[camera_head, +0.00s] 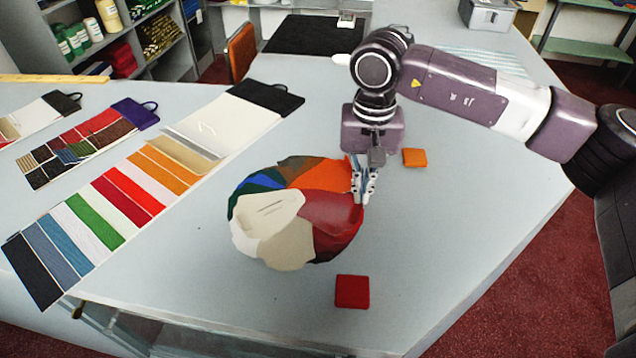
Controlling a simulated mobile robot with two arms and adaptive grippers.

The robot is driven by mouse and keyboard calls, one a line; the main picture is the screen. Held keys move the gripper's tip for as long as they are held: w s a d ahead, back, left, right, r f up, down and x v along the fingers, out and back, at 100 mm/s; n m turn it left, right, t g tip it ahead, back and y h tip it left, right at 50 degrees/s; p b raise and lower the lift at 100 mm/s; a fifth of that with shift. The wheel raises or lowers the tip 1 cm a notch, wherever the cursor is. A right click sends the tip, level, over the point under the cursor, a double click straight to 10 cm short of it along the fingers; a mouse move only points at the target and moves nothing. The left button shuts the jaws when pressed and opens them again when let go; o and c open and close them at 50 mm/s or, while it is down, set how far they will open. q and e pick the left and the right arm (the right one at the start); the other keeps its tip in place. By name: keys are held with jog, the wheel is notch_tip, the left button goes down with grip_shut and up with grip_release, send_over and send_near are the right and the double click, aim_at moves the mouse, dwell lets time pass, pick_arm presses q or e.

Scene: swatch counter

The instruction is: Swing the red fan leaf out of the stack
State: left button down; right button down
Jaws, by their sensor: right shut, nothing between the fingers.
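A round fan stack of coloured leaves lies on the grey counter (440,240), with cream leaves (272,222) at the left and lower middle and orange (322,177), blue and green ones at the back. The dark red fan leaf (328,212) shows on the right side of the stack, partly under the cream leaves. My right gripper (364,199) points down at the right edge of the stack, beside the red and orange leaves. It is shut and empty; whether its tips touch a leaf I cannot tell. My left gripper is not in view.
A red square swatch (352,291) lies in front of the stack and an orange one (414,157) behind it to the right. Long swatch cards (150,185) lie along the left. A black mat (328,35) lies at the back. The counter's right side is clear.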

aim_at(359, 213)
jog(key=shift+s+a+m, duration=0.1)
jog(key=shift+s+m, duration=0.4)
jog(key=shift+s, duration=0.15)
jog(key=shift+s+a+f+m+b, duration=0.1)
jog(key=shift+s+a+m+b, duration=0.15)
jog(key=shift+s+m+b, duration=0.5)
jog(key=shift+s+a+m, duration=0.15)
jog(key=shift+s+m, duration=0.2)
jog(key=shift+s, duration=0.15)
jog(key=shift+s+a+m+b, duration=0.25)
jog(key=shift+s+m+b, duration=0.15)
jog(key=shift+s+b, duration=0.1)
jog(key=shift+s+a+m, duration=0.35)
jog(key=shift+s+m, duration=0.3)
jog(key=shift+m, duration=0.05)
